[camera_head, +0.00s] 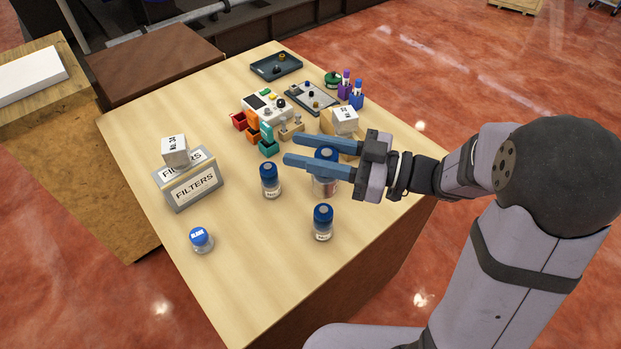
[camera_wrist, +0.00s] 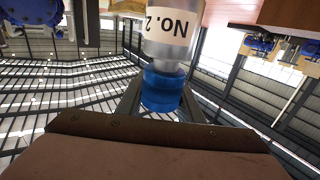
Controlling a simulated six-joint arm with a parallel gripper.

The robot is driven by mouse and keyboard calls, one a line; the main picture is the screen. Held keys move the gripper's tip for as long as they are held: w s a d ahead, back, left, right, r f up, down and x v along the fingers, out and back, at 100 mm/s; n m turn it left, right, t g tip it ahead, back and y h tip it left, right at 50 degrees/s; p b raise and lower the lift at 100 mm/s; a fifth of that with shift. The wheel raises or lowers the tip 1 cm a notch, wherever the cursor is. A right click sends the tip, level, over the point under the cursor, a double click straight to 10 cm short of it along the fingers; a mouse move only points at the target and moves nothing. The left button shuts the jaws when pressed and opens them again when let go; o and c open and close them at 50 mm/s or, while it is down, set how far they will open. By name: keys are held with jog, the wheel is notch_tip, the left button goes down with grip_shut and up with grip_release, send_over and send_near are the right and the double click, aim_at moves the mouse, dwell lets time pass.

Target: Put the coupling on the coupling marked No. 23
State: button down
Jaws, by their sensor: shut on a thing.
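Nothing I see is plainly a coupling. My gripper (camera_head: 288,150) is over the right part of the table, its two blue-grey fingers reaching left. It is shut on a blue-capped vial (camera_head: 325,187), held at the cap. In the wrist view the blue cap (camera_wrist: 162,90) sits between the fingers, and its white label (camera_wrist: 168,24) begins "No. 2", the rest out of sight. Two similar capped vials stand upright, one left of the gripper (camera_head: 270,181) and one in front (camera_head: 323,222). Their labels are too small to read.
A clear jar with a blue lid (camera_head: 200,239) stands at the front left. A FILTERS box (camera_head: 190,186) bears a white cube (camera_head: 175,151). Another white cube (camera_head: 344,119), a grey device (camera_head: 262,105), small coloured bins (camera_head: 268,145) and trays (camera_head: 276,66) stand farther back. The front middle is clear.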

aim_at(323, 188)
jog(key=shift+f, duration=1.25)
jog(key=shift+f, duration=0.15)
jog(key=shift+f+p, duration=0.4)
jog(key=shift+f, duration=1.55)
jog(key=shift+f, duration=0.2)
jog(key=c, duration=1.2)
grip_release()
